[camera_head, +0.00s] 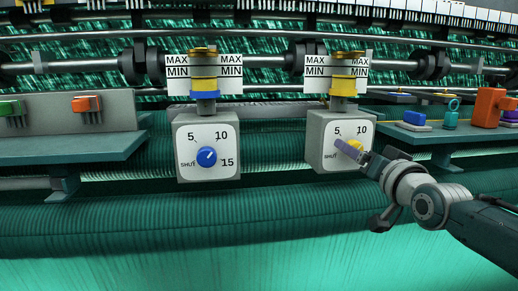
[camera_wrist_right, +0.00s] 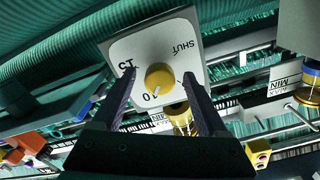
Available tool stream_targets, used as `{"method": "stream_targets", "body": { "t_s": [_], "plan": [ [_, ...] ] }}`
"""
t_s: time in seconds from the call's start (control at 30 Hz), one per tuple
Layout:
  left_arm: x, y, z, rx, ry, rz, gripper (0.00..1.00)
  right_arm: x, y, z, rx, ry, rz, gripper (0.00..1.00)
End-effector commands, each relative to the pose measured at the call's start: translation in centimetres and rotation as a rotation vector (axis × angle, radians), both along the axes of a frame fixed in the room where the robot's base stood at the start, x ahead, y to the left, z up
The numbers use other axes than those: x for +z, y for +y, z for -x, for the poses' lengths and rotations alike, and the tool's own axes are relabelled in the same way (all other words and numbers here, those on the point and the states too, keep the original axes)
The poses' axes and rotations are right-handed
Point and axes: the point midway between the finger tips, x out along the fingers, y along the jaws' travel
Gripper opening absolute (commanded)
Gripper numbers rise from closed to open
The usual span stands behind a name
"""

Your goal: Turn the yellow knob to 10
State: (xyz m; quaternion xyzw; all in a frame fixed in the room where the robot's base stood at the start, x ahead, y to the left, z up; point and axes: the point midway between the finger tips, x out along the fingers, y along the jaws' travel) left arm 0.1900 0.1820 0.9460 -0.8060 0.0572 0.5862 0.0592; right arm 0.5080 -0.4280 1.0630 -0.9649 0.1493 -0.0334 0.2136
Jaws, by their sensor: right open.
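The yellow knob (camera_head: 356,145) is on the front of the right white-faced dial box (camera_head: 323,133), partly hidden by my right gripper in the head view. In the right wrist view the yellow knob (camera_wrist_right: 159,75) is in clear sight, and its white mark points toward the upside-down 10. My right gripper (camera_wrist_right: 157,82) is open, with one dark purple finger on each side of the knob and gaps between. In the head view the right gripper (camera_head: 350,151) comes in from the right at the dial face. My left gripper is not in view.
A similar box with a blue knob (camera_head: 207,156) hangs to the left. Shelves with coloured parts stand at both sides, including an orange block (camera_head: 487,107) at right. Green netting (camera_head: 200,255) spreads below.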

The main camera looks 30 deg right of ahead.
Motion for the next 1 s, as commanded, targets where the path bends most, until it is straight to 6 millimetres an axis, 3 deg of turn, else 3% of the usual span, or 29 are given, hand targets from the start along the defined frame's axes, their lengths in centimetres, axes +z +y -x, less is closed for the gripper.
{"method": "stream_targets", "body": {
  "t_s": [0.17, 0.6, 1.0],
  "plan": [
    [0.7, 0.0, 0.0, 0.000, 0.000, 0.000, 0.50, 0.1, 0.5, 1.2, 0.001, 0.002, -0.002, 0.76],
    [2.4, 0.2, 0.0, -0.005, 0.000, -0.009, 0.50, 0.0, 2.7, 8.3, 0.000, 0.002, -0.001, 0.76],
    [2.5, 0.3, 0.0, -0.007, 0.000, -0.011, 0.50, 0.0, 3.0, 9.5, 0.000, -0.001, 0.000, 0.76]
  ]
}}
